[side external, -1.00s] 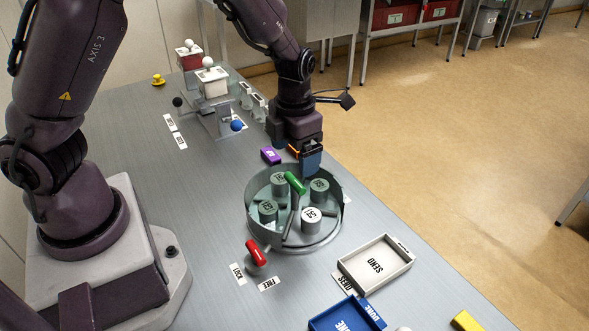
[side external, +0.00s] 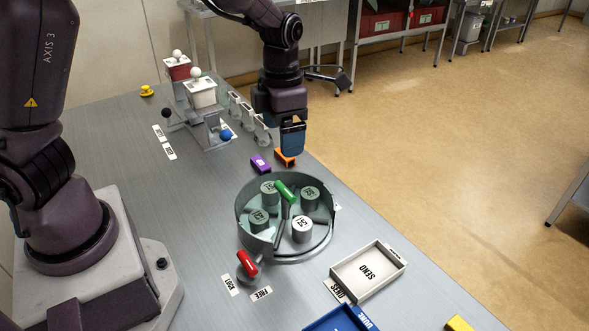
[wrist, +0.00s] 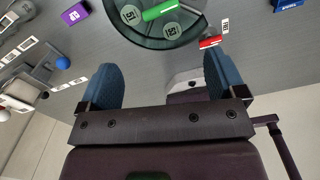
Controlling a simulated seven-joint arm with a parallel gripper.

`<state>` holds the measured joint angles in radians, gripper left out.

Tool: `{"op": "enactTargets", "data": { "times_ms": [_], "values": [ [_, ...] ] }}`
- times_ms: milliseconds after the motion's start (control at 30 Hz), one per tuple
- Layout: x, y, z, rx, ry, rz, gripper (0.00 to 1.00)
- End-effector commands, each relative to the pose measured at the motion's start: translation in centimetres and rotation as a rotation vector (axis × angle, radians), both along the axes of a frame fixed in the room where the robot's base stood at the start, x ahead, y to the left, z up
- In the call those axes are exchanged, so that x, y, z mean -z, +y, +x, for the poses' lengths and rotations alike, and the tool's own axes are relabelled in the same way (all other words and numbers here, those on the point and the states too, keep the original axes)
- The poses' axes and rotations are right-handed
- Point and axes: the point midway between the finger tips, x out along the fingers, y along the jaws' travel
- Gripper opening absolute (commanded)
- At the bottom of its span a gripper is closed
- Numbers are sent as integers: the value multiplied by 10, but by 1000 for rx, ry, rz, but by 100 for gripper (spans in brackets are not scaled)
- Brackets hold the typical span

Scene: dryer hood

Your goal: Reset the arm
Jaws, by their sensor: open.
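My gripper (side external: 291,150) hangs above the table behind the round dryer hood, near its far edge in the side view. In the wrist view its two blue fingers (wrist: 164,88) are wide apart with nothing between them. The round grey hood (side external: 243,236) holds several numbered cylinders and has a green handle (side external: 285,191) across it. It also shows at the top of the wrist view (wrist: 140,38). A red-handled lever (side external: 246,262) stands in front of the hood, beside the LOCK and FREE labels.
A purple block (side external: 260,164) and an orange block (side external: 285,157) lie close to my gripper. A SEND tray (side external: 398,258), a blue tray (side external: 345,318) and a yellow block (side external: 458,324) are at the front right. Hoppers (side external: 200,94) stand at the back left.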

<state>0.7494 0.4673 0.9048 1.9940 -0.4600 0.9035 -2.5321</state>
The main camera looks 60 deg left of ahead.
Motion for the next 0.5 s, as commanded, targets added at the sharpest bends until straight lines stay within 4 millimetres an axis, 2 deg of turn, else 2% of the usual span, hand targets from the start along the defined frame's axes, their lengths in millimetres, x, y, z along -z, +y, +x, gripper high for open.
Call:
{"op": "enactTargets", "data": {
  "times_ms": [67, 233, 367, 500],
  "values": [
    [4, 1, -7, 208, 25, 8, 89],
    [7, -12, -28, 770, 63, -42, 89],
    [-1, -21, -47, 1204, 37, -104, 89],
    [-18, -28, -67, 1678, -45, -143, 89]
  ]
}}
